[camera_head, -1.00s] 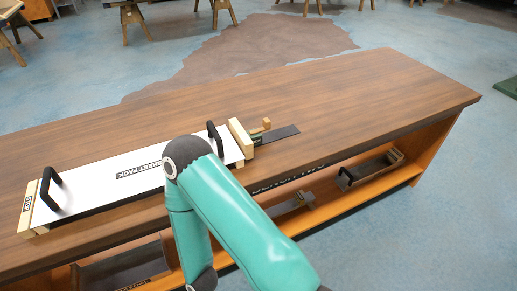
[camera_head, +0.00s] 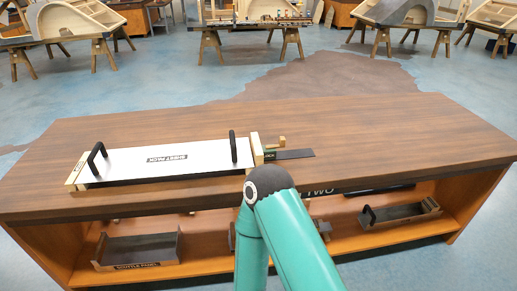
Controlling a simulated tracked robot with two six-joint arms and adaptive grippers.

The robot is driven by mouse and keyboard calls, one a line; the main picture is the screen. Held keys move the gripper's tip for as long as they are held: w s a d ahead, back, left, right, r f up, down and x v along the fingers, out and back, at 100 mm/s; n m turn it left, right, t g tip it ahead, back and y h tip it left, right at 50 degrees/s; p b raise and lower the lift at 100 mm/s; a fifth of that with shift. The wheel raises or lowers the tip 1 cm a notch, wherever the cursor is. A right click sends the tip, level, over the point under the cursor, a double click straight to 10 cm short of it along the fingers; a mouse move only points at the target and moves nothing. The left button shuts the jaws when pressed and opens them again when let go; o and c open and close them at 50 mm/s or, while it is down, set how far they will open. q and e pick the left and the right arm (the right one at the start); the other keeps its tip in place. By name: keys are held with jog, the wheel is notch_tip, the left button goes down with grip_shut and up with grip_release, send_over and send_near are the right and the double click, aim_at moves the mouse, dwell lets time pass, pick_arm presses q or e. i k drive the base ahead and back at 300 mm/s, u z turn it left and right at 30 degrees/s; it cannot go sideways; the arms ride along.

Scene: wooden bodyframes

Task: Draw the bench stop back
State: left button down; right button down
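The bench stop is a pale wooden block (camera_head: 257,148) standing across the right end of the sheet pack (camera_head: 165,160) on the bench top. A small wooden knob piece (camera_head: 282,142) and a dark flat strip (camera_head: 293,154) lie just right of the block. The sheet pack is a white panel with two black handles, and a second wooden stop (camera_head: 77,172) stands at its left end. One teal arm of mine rises at the lower middle, its elbow just below the block. Neither gripper shows.
The brown wooden bench (camera_head: 400,130) has clear top to the right and behind. Its open shelf holds a tray at left (camera_head: 140,250) and another at right (camera_head: 400,213). Trestles with wooden frames (camera_head: 75,25) stand far behind across blue floor.

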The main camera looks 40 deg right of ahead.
aim_at(260, 153)
jog(key=z, duration=0.3)
jog(key=i, duration=0.75)
jog(key=z, duration=0.5)
